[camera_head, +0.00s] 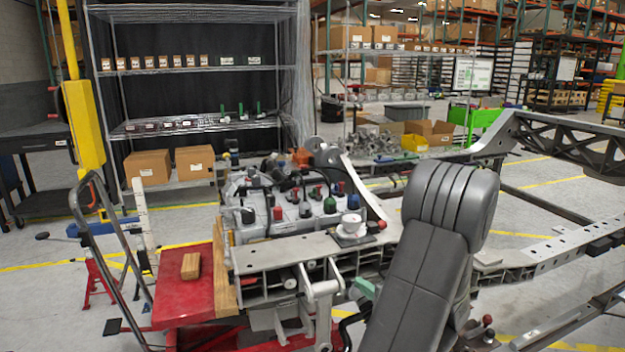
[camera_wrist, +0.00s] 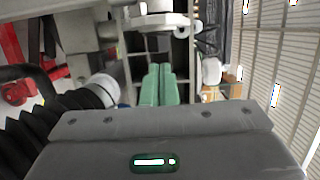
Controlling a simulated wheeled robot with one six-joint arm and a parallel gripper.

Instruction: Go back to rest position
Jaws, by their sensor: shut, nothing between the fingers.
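My gripper (camera_wrist: 157,85) shows in the wrist view as two green fingers side by side, touching, with nothing between them. In the camera_head view a green part (camera_head: 362,288) beside my arm looks like the fingers, below the front edge of the chassis fixture (camera_head: 290,250). My large grey arm covers the right middle of the camera_head view and hides part of the chassis. In the wrist view a pale round part (camera_wrist: 160,18) and grey framework lie just beyond the fingertips. I cannot tell whether they touch.
A red cart (camera_head: 185,300) with a wooden block (camera_head: 191,265) stands at left. A white round part (camera_head: 352,226) sits on the fixture's top plate. Chassis rails (camera_head: 560,245) extend right. Shelving (camera_head: 200,70) stands behind. Open floor (camera_head: 45,300) lies at the far left.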

